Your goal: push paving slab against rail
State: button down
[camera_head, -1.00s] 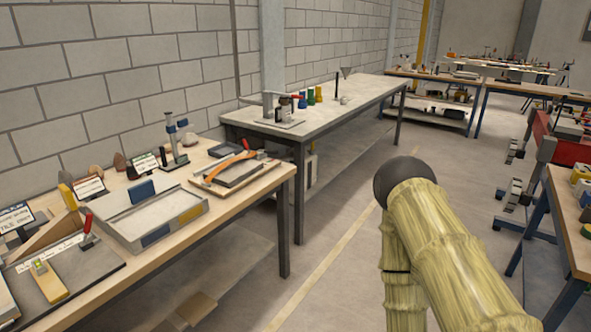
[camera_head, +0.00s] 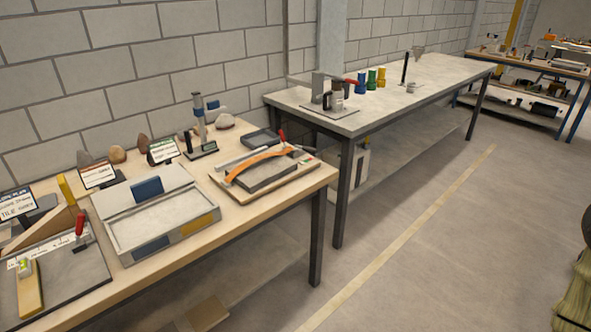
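A shallow light-grey tray (camera_head: 122,246) with a pale, flat bed stands on the wooden workbench at left; a blue block (camera_head: 147,187) is at its back edge. To its right, a dark grey flat slab (camera_head: 268,177) lies on a wooden board (camera_head: 232,195) under an orange curved bar (camera_head: 252,161). A straight grey bar (camera_head: 238,158) runs along the board's back side. I cannot tell for certain which pieces are the paving slab and the rail.
At the bench's left end lie a dark board (camera_head: 70,275) with a yellow level (camera_head: 30,290) and red-handled clamp. A stand (camera_head: 200,125) and several stones are behind. A second bench (camera_head: 350,122) stands beyond. The floor (camera_head: 420,250) to the right is clear.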

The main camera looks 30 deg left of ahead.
aim_at(262, 172)
jog(key=u, duration=0.45)
jog(key=i, duration=0.85)
jog(key=u, duration=0.75)
